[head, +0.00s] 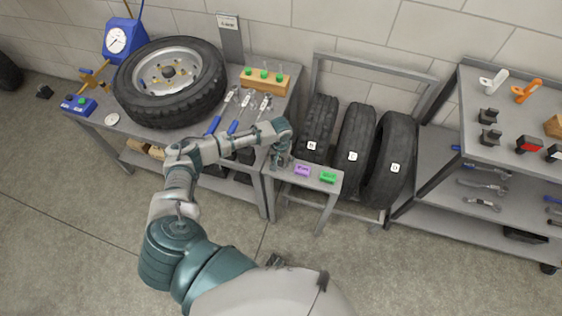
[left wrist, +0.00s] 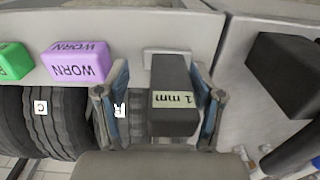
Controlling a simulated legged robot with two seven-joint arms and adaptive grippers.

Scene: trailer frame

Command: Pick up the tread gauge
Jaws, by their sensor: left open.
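The tread gauge looks to be the dark block with a "1 mm" label (left wrist: 174,80) in the left wrist view. It is over the small grey stand (left wrist: 130,20), which also shows in the head view (head: 312,178). My left gripper (left wrist: 160,112) is open, with one finger on each side of the block. Contact with the block cannot be made out. In the head view my left gripper (head: 281,160) is at the stand's left end and hides the gauge. A purple block marked "WORN" (left wrist: 76,62) and a green block (left wrist: 14,61) lie beside it on the stand.
Tyres marked B (head: 318,125), C (head: 354,145) and D (head: 391,150) stand in a rack behind the stand. A workbench (head: 140,128) with a wheel (head: 172,80) is left. A shelf unit (head: 470,95) with tools is right. The floor in front is clear.

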